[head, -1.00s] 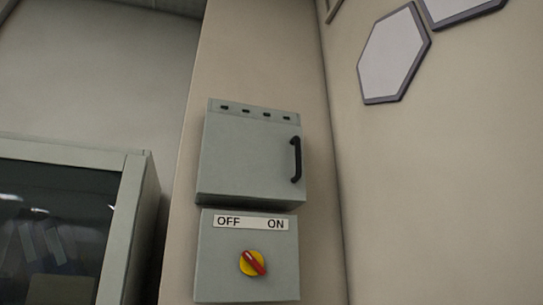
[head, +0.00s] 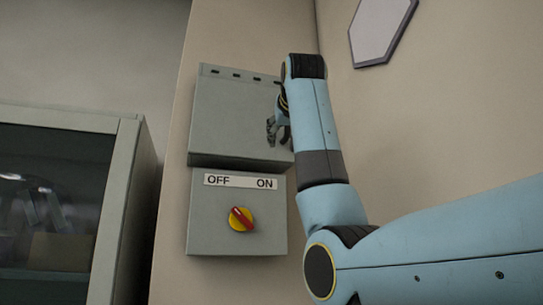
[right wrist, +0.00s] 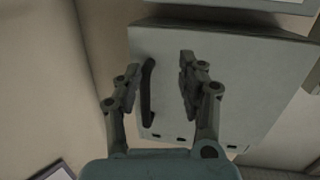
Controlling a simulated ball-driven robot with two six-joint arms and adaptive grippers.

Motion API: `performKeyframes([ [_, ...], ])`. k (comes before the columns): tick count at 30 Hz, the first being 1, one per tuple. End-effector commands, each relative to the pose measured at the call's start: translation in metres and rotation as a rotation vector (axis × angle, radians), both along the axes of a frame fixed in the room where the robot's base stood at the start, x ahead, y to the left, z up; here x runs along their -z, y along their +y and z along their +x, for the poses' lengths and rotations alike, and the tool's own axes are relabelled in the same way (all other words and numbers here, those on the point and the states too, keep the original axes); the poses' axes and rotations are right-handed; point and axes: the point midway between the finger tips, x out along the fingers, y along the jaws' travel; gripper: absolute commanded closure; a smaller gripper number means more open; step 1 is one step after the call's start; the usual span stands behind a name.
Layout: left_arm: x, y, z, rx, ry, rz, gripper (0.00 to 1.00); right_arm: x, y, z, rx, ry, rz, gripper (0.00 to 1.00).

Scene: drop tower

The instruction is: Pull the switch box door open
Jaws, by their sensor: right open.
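The upper grey switch box (head: 230,115) is on the wall with its door shut. My right gripper (head: 277,130) is at the right side of the door, and my arm and gripper hide the handle in the head view. In the right wrist view, which shows the box upside down, the black bar handle (right wrist: 148,92) stands between the two fingers of my open right gripper (right wrist: 157,80), nearer the left finger. I cannot tell whether a finger touches the handle or the door. My left gripper is not in view.
Just below is a second grey box (head: 205,225) with an OFF/ON label (head: 240,181) and a red and yellow rotary switch (head: 240,219). A glass-fronted cabinet (head: 128,200) stands at the left. A hexagonal panel (head: 380,28) is on the right wall.

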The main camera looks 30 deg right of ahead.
Motion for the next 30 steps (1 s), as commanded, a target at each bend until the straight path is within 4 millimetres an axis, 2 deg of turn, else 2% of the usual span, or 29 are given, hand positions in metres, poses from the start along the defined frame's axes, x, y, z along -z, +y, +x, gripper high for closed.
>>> performKeyframes([
  [1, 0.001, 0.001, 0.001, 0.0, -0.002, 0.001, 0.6, -0.034, -0.002, -0.015, 0.01, -0.045, 0.004, 0.6],
  [3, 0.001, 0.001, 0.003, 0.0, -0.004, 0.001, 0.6, -0.067, -0.005, -0.031, 0.022, -0.087, 0.009, 0.6],
  [7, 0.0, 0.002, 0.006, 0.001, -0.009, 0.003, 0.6, -0.099, -0.007, -0.048, 0.032, -0.128, 0.016, 0.6],
  [11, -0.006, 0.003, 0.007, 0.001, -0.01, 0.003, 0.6, -0.105, -0.012, -0.043, 0.035, -0.133, 0.016, 0.6],
  [24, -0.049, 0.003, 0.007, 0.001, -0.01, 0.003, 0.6, -0.107, -0.045, 0.03, 0.034, -0.132, 0.016, 0.6],
  [30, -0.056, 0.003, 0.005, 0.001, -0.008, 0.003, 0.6, -0.104, -0.052, 0.046, 0.034, -0.134, 0.015, 0.6],
])
